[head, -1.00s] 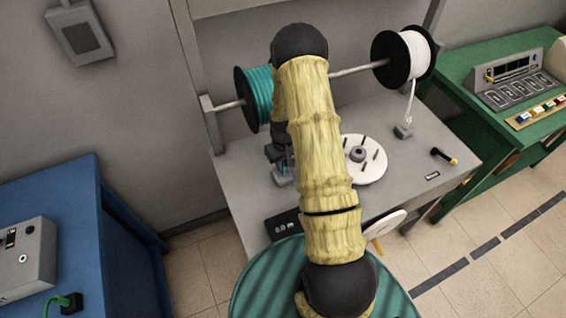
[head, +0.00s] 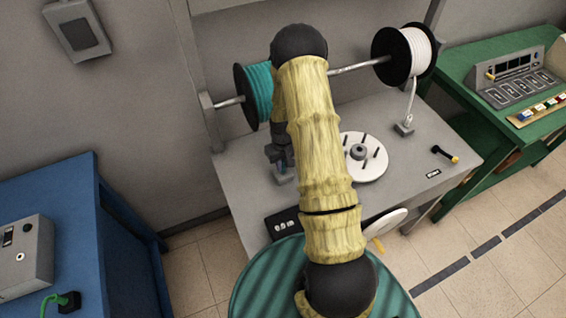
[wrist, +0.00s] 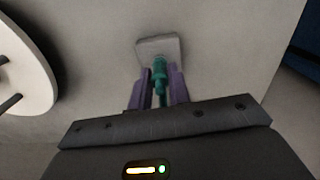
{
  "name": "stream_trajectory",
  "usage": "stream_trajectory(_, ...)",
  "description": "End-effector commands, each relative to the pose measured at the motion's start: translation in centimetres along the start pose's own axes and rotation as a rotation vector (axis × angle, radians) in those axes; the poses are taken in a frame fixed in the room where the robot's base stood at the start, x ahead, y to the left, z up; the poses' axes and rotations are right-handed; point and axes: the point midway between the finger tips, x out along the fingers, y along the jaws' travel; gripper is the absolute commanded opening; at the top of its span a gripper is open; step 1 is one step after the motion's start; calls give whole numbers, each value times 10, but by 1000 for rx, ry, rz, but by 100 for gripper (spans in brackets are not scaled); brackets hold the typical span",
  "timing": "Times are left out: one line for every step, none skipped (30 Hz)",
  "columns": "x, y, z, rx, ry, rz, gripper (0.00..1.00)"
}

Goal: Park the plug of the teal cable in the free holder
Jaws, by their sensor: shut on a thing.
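The teal cable's spool (head: 258,92) hangs on the rod at the left above the grey bench, partly behind my arm. In the wrist view the teal plug (wrist: 159,67) is between the purple fingers of my gripper (wrist: 161,84), which is shut on it. The plug points at a grey holder block (wrist: 148,46) and overlaps it in the picture. I cannot tell whether it is seated or just above. In the head view this holder (head: 287,179) shows at the bench's left, directly under my gripper (head: 281,169), partly hidden by it.
A white spool (head: 420,52) hangs at the right, its cable running down to another holder (head: 404,129). A white disc with dark pegs (head: 352,174) lies right of my arm. A black-and-yellow crank (head: 446,155) is near the bench's right edge. A counter box (head: 284,224) stands in front.

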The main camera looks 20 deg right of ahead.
Motion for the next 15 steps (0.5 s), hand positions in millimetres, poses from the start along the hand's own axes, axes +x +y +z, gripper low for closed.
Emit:
stream_trajectory(1,0,0,0,0,0,0)
stream_trajectory(2,0,0,0,0,0,0)
stream_trajectory(2,0,0,0,0,0,0)
stream_trajectory(3,0,0,0,0,0,0)
stream_trajectory(3,0,0,0,0,0,0)
stream_trajectory(4,0,0,0,0,0,0)
stream_trajectory(4,0,0,0,0,0,0)
stream_trajectory(5,0,0,0,0,0,0)
stream_trajectory(5,0,0,0,0,0,0)
stream_trajectory(6,0,0,0,0,0,0)
stream_trajectory(6,0,0,0,0,0,0)
stream_trajectory(6,0,0,0,0,0,0)
stream_trajectory(7,0,0,0,0,0,0)
stream_trajectory(7,0,0,0,0,0,0)
stream_trajectory(7,0,0,0,0,0,0)
